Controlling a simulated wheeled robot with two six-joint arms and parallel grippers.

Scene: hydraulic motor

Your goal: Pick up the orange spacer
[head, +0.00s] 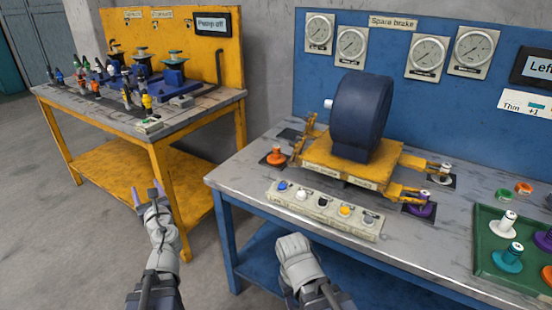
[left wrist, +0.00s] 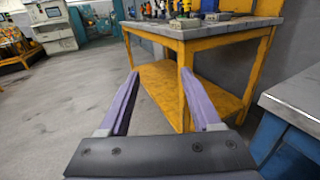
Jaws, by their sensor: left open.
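Several orange parts show in the head view, and I cannot tell for sure which is the spacer. A small orange ring (head: 523,188) lies on the blue bench beside a green ring (head: 503,195). An orange flanged piece (head: 276,156) with a dark top stands on a black pad left of the motor. Another orange piece (head: 546,274) is cut off at the right edge, in the green tray (head: 487,262). My left gripper (head: 147,192) is open and empty, left of the blue bench and far from these; its purple fingers (left wrist: 155,85) are apart. My right gripper's fingers do not show.
The blue bench (head: 240,187) carries a dark motor (head: 362,112) on a yellow cradle and a button panel (head: 322,208). White and teal pieces stand in the tray. A yellow bench (head: 207,100) with several parts stands at the left. Floor between the benches is clear.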

